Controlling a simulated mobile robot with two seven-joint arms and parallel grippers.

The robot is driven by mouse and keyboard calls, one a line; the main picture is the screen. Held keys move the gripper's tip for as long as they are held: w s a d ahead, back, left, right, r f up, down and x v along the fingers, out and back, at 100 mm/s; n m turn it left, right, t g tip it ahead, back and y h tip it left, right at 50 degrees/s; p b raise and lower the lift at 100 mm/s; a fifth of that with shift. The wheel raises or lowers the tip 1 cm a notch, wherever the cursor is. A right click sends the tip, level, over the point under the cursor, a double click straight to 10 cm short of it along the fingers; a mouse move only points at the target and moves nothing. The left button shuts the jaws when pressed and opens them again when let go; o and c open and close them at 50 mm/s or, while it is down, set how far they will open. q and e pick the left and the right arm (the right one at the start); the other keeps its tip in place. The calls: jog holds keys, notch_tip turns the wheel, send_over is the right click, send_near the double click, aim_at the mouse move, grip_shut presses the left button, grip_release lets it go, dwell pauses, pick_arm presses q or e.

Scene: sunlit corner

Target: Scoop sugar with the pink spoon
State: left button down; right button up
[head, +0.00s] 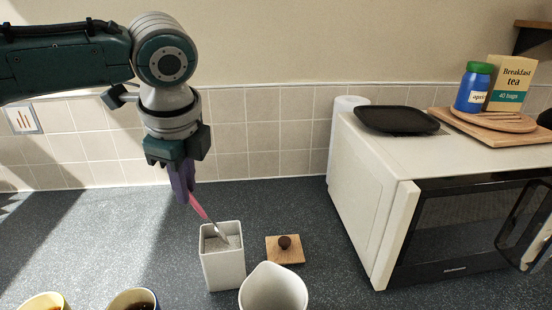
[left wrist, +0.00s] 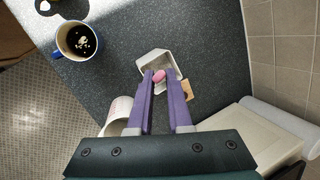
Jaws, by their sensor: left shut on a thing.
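My left gripper (head: 188,198), with purple fingers, is shut on the pink spoon (head: 203,213) by its handle. The spoon slants down to the right, its metal end inside the open mouth of a square white canister (head: 223,270). Whether sugar lies on the spoon is too small to tell. In the left wrist view, the pink handle end (left wrist: 158,76) shows between the fingertips, over the canister (left wrist: 153,58). A square wooden lid (head: 276,258) with a dark knob lies on the counter to the right of the canister. My right gripper is not in view.
A white jug (head: 273,290) stands close in front of the canister. Two cups stand at the front left, one yellowish (head: 42,301) and one with dark liquid (head: 133,301). A white microwave (head: 372,215) fills the right side.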

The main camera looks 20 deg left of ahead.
pick_arm(q)
jog(key=shift+f+b, duration=0.35)
jog(key=shift+f, duration=0.4)
dwell(0.5)
jog(key=shift+f+p, duration=0.1)
jog(key=shift+p, duration=0.3)
dwell(1.4)
notch_tip(320, 180, up, 7)
jog(key=p, duration=0.8)
dwell(0.7)
